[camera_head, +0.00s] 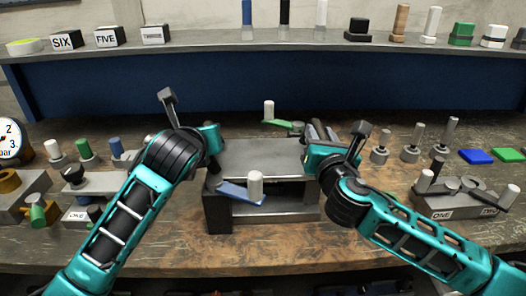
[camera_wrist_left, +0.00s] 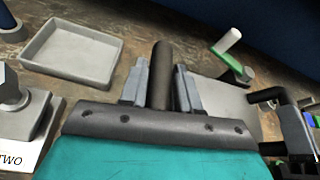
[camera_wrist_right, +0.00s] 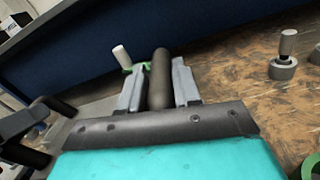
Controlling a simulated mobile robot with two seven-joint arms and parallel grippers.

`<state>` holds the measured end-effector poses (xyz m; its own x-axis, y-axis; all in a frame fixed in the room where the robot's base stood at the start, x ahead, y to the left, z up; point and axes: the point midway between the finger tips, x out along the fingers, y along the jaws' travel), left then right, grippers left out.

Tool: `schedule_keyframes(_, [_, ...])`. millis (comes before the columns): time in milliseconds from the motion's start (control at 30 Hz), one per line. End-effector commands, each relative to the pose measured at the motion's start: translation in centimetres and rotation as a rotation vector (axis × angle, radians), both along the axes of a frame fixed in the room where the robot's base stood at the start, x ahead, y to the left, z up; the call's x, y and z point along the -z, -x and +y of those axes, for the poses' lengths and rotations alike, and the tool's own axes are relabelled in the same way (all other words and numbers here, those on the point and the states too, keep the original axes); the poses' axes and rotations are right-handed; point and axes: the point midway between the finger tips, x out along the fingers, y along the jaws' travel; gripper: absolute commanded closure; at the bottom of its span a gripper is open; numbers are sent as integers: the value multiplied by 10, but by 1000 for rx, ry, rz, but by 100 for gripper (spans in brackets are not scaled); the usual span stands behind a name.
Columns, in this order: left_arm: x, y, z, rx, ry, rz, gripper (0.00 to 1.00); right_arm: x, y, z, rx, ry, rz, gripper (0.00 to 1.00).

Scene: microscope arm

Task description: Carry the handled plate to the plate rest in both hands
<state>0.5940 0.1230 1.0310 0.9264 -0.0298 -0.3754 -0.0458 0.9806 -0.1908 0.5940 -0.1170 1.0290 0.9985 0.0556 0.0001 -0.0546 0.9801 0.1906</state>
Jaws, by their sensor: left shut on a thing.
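The flat grey plate (camera_head: 262,158) is in the middle of the bench in the head view. Dark round bar handles stand at its left and right sides. My left gripper (camera_head: 212,148) is shut on the left handle (camera_wrist_left: 161,75), which runs between its fingers in the left wrist view. My right gripper (camera_head: 322,135) has the right handle (camera_wrist_right: 160,78) between its fingers; whether they press on it is unclear. Below the plate's front is a stand with a dark block (camera_head: 217,212); I cannot tell whether it is the plate rest or whether the plate touches it.
A blue piece (camera_head: 238,194) with a white peg (camera_head: 255,184) is at the plate's front. A green piece with a white peg (camera_head: 269,109) is behind it. Grey fixtures and pegs flank both arms. A pale tray (camera_wrist_left: 75,52) shows in the left wrist view. A raised shelf (camera_head: 200,43) spans the back.

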Motion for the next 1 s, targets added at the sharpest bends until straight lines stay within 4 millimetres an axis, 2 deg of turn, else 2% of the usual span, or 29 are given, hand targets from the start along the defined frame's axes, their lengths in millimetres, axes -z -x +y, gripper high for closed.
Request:
schedule_keyframes(33, [0,0,0,-1,0,0,78,1,0,-1,4,1,1,76])
schedule_keyframes(267, [0,0,1,-2,-1,1,100,1,0,-2,5,2,2,98])
schedule_keyframes(300, [0,0,1,-2,-1,1,100,1,0,-2,6,2,2,100])
schedule_keyframes(1000, [1,0,1,-3,-1,2,100,2,-1,-4,11,3,3,100])
